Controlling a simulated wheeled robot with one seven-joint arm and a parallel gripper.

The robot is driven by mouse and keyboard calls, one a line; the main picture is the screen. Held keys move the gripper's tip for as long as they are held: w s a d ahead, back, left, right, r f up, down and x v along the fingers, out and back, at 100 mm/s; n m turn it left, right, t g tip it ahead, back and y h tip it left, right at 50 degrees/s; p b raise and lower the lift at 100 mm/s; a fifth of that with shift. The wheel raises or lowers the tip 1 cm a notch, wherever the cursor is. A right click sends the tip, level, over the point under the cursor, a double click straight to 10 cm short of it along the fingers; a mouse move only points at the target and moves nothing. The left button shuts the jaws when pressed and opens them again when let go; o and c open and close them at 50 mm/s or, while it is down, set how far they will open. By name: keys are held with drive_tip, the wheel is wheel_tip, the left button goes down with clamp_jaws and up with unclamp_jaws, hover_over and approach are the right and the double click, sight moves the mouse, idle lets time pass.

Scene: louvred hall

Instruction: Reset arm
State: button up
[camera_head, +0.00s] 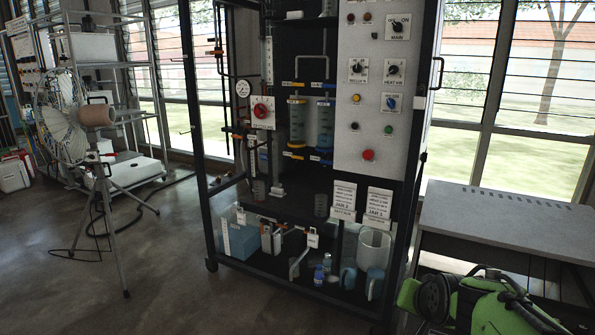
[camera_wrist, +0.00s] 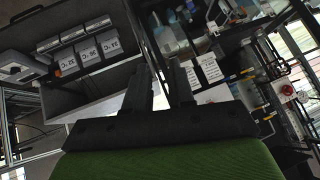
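In the wrist view, my gripper (camera_wrist: 160,72) shows its two dark fingers side by side with a gap between them. It is open, and I see nothing held in it. The fingers point toward a rack of equipment and a grey bench, seen tilted. In the head view, my green and black arm is folded low at the bottom right, in front of the grey bench (camera_head: 500,215). My fingers cannot be made out in that view.
A black-framed equipment rack (camera_head: 208,150) with a control panel (camera_head: 375,120) stands in the middle. Its lower shelf holds a blue container (camera_head: 240,240), bottles and a clear jar (camera_head: 373,248). A fan (camera_head: 62,118) and tripod (camera_head: 105,215) stand left. The floor (camera_head: 170,290) at front left is clear.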

drive_tip(key=s+a+n+g, duration=0.1)
drive_tip(key=s+a+n, duration=0.25)
drive_tip(key=s, duration=0.85)
drive_tip(key=s+a+n+g, duration=0.2)
drive_tip(key=s+a, duration=0.2)
drive_tip(key=s, duration=0.9)
wheel_tip(320, 180, up, 18)
drive_tip(key=p, duration=1.7)
drive_tip(key=shift+y+p, duration=0.35)
drive_tip(key=shift+y, duration=0.05)
